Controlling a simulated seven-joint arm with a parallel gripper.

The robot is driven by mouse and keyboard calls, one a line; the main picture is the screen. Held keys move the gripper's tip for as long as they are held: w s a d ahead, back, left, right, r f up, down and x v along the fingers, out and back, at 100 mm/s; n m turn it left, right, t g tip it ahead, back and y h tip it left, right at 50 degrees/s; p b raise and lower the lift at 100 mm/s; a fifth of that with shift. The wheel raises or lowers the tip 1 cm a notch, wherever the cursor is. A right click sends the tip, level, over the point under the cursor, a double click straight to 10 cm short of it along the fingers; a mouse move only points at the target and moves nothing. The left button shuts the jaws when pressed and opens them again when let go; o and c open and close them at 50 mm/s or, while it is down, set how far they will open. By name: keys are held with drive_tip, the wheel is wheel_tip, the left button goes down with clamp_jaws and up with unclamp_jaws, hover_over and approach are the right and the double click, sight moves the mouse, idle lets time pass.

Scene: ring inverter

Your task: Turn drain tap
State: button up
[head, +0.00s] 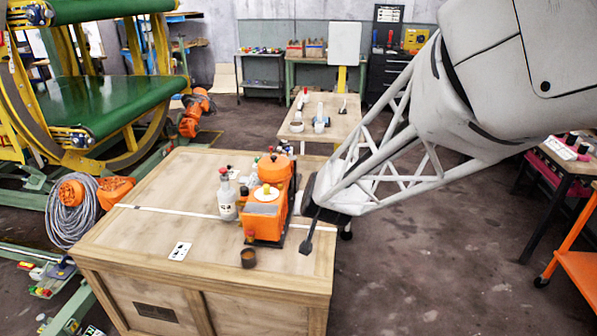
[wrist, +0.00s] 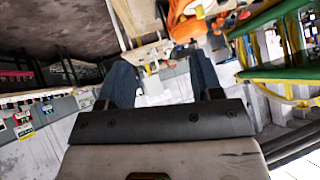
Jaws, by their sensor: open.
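An orange machine (head: 267,200) with a white disc and yellow knob on top stands on the wooden crate (head: 150,225). A small red and yellow piece (head: 250,236) at its lower front left may be the drain tap; it is too small to be sure. A dark cup (head: 248,257) stands on the crate just below that piece. My gripper (head: 308,226) is to the right of the machine, over the crate's right edge, apart from the tap. In the wrist view my gripper (wrist: 163,70) has its fingers wide apart with nothing held, and the orange machine (wrist: 190,25) shows beyond them.
A white bottle (head: 226,197) stands left of the machine. A small white card (head: 180,251) lies on the crate. The crate's left and front top are mostly clear. A small table (head: 335,115) stands behind, and a green and yellow conveyor frame (head: 110,105) is at left.

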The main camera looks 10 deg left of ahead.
drive_tip(key=w+a+f+t, duration=0.2)
drive_tip(key=w+a+f, duration=0.3)
drive_tip(key=a+f, duration=0.6)
drive_tip(key=t+h, duration=0.2)
drive_tip(key=t, duration=0.1)
approach(250, 232)
drive_tip(key=shift+w+a+f, duration=0.15)
drive_tip(key=shift+w, duration=0.15)
drive_tip(key=shift+w, duration=0.2)
drive_tip(key=shift+x, duration=3.8)
drive_tip(key=shift+f, duration=0.1)
drive_tip(key=shift+s, duration=0.1)
drive_tip(key=c, duration=0.9)
drive_tip(key=shift+c, duration=0.2)
